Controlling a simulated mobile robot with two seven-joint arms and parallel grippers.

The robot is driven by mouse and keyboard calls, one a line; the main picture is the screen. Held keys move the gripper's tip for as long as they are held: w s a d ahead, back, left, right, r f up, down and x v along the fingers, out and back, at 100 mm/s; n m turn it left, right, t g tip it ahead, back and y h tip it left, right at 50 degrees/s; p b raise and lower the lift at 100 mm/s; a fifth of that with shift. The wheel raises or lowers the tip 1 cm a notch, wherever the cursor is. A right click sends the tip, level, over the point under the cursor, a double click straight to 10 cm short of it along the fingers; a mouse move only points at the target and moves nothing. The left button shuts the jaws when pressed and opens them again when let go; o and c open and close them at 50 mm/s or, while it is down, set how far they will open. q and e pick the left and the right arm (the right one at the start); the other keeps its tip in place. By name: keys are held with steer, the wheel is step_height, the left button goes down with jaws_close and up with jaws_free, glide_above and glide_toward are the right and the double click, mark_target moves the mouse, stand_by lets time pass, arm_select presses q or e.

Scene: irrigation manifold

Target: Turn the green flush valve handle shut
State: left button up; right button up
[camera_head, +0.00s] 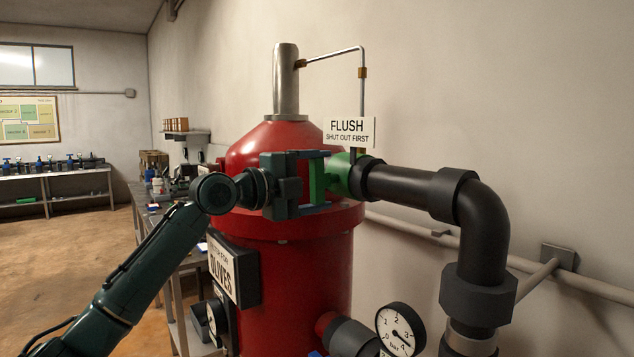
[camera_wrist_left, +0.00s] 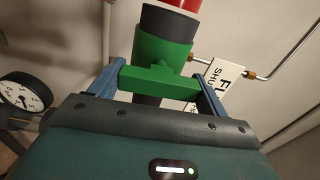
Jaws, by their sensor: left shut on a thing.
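The green flush valve handle (camera_head: 317,178) is a flat bar standing upright in the head view, in front of the green valve body (camera_head: 340,172). In the left wrist view the handle (camera_wrist_left: 160,83) lies crosswise to the valve body (camera_wrist_left: 162,52) and its pipe. My left gripper (camera_head: 323,181) comes in from the left and is shut on the handle. Its blue fingers sit at the two ends of the bar, also in the wrist view (camera_wrist_left: 158,73). Part of the valve body is hidden behind the handle and gripper. My right gripper is not in view.
A red tank (camera_head: 300,262) stands right behind the gripper. A black pipe (camera_head: 415,188) runs right from the valve and bends down. A "FLUSH, SHUT OUT FIRST" sign (camera_head: 349,132) hangs above the valve. A gauge (camera_head: 400,330) is lower right. Open floor (camera_head: 70,250) lies left.

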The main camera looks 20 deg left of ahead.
arm_select(q)
steer(key=shift+m, duration=0.3)
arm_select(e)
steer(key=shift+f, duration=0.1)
arm_select(q)
steer(key=o, duration=1)
steer(key=shift+s+a, duration=0.15)
steer(key=shift+s, duration=0.05)
steer(key=b+v, duration=0.3)
steer(key=v, duration=0.9)
steer(key=shift+s+a+b, duration=0.2)
steer(key=shift+s+b, duration=0.1)
steer(key=shift+b, duration=0.1)
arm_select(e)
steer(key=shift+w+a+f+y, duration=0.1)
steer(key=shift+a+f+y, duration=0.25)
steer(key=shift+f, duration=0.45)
